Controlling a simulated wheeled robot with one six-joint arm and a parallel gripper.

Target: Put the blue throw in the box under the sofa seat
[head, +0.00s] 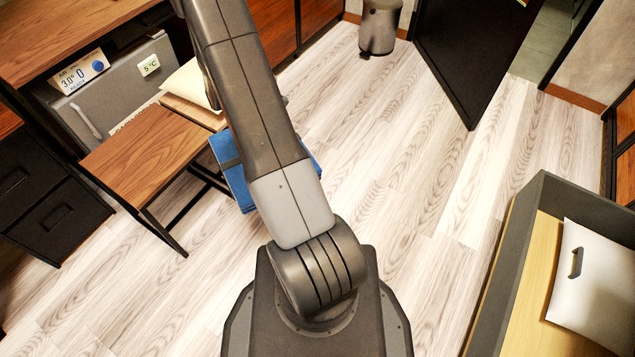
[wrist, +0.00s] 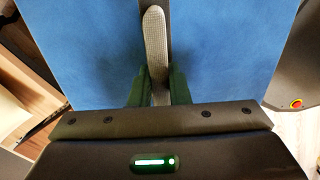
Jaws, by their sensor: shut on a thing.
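The blue throw (head: 231,168) is a folded blue bundle with a dark band. In the head view it shows on both sides of my arm, off the floor as far as I can tell. My arm hides the gripper in the head view. At the lower right, a dark grey-walled open box (head: 584,203) with a pale wooden inside is cut off by the frame; I cannot tell its link to a sofa seat.
A wooden desk (head: 135,165) with dark legs stands left, near the throw. A bin (head: 380,25) and a dark panel (head: 470,50) stand at the back. The floor (head: 410,200) between is clear.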

